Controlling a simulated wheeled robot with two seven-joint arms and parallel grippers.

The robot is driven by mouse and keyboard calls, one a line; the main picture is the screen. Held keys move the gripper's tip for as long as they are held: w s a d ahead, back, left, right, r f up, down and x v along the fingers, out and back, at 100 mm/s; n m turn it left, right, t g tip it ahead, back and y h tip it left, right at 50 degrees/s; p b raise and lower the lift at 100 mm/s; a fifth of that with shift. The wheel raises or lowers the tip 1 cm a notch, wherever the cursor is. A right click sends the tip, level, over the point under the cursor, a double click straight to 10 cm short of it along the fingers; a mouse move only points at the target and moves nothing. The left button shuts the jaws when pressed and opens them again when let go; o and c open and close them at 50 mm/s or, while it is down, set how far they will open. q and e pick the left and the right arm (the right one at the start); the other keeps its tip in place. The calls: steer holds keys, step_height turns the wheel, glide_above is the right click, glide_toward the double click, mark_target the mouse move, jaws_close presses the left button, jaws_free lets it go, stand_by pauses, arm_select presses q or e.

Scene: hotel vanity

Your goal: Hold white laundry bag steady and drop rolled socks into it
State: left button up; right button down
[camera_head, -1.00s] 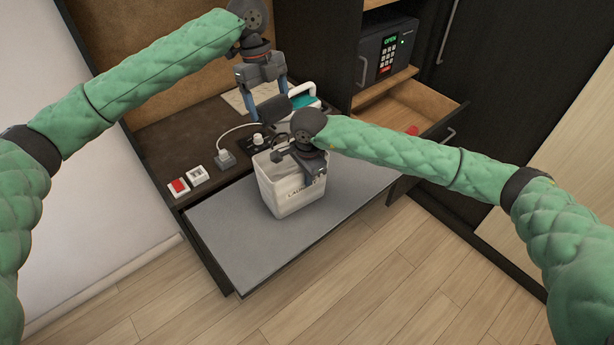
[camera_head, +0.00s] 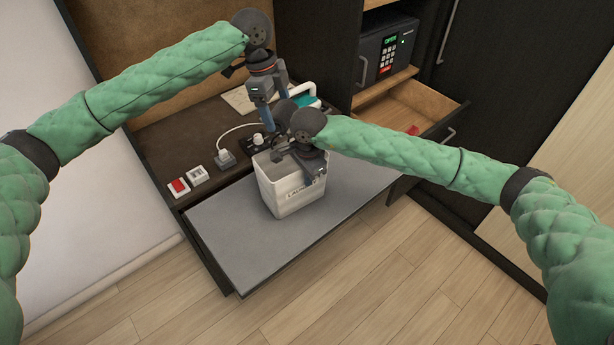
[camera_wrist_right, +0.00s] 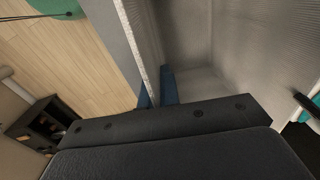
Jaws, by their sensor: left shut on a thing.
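The white laundry bag (camera_head: 290,198) stands upright and open-topped on the grey pull-out shelf. My right gripper (camera_head: 312,178) is at its right rim; in the right wrist view the blue fingers (camera_wrist_right: 158,92) sit on both sides of the bag's wall (camera_wrist_right: 138,40), shut on it. My left gripper (camera_head: 268,122) is above and behind the bag, shut on a dark roll, the rolled socks (camera_head: 284,110). The socks are partly hidden by my right wrist. The part of the bag's inside that shows looks empty.
A grey shelf (camera_head: 235,235) is pulled out, with free room left of the bag. A red switch (camera_head: 178,187), a white switch and a plugged cable (camera_head: 226,158) lie on the dark counter. A drawer (camera_head: 400,105) stands open below the safe (camera_head: 386,50).

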arm_select(q)
steer(key=shift+a+x, duration=0.15)
steer(key=shift+x, duration=0.65)
steer(key=shift+a+x, duration=0.15)
steer(key=shift+x, duration=0.6)
steer(key=shift+w, duration=0.15)
steer(key=o, duration=1)
steer(key=v, duration=1.2)
steer(key=shift+f, duration=0.1)
arm_select(e)
steer(key=c, duration=1.6)
jaws_free()
steer(key=shift+o, duration=0.2)
steer(key=shift+r, duration=0.15)
